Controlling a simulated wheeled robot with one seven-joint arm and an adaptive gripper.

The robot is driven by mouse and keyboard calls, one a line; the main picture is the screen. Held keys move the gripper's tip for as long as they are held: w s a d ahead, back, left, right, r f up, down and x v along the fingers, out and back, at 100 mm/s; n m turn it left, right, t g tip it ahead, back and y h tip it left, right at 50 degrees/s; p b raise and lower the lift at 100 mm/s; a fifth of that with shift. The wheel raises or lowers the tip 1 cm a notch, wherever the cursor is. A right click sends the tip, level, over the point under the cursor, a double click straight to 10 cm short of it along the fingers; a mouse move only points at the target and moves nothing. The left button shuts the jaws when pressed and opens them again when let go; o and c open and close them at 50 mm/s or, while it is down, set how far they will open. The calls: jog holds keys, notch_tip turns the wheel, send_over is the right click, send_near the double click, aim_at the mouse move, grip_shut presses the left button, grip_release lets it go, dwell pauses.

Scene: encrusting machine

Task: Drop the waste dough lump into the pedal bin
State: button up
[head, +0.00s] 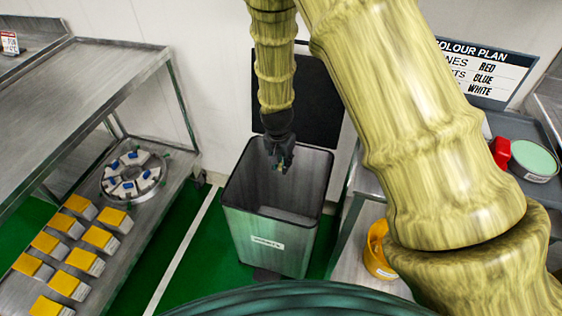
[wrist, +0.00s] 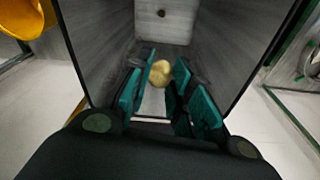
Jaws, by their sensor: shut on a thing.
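The pedal bin (head: 268,240) is a grey metal box standing on the floor with its dark lid (head: 310,95) raised against the wall. My gripper (head: 281,166) points down over the bin's open mouth, near its back left part. It is shut on the waste dough lump (wrist: 161,74), a small pale tan ball between the teal fingers in the wrist view. In the head view the lump is only a small pale spot at the fingertips. The bin's inner walls surround the gripper's view below.
A steel table (head: 95,75) with a lower shelf stands at left, holding several yellow-topped blocks (head: 65,283) and a round metal part (head: 132,175). At right are a trolley with a yellow container (head: 379,250) and a green-lidded tub (head: 534,160). Green floor surrounds the bin.

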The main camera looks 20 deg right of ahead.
jog(key=shift+f+b, duration=0.45)
jog(key=shift+f, duration=0.35)
jog(key=o, duration=0.9)
jog(key=shift+r, duration=0.1)
notch_tip(320, 180, up, 12)
jog(key=a, duration=0.1)
jog(key=shift+s, duration=0.45)
jog(key=shift+a, duration=0.1)
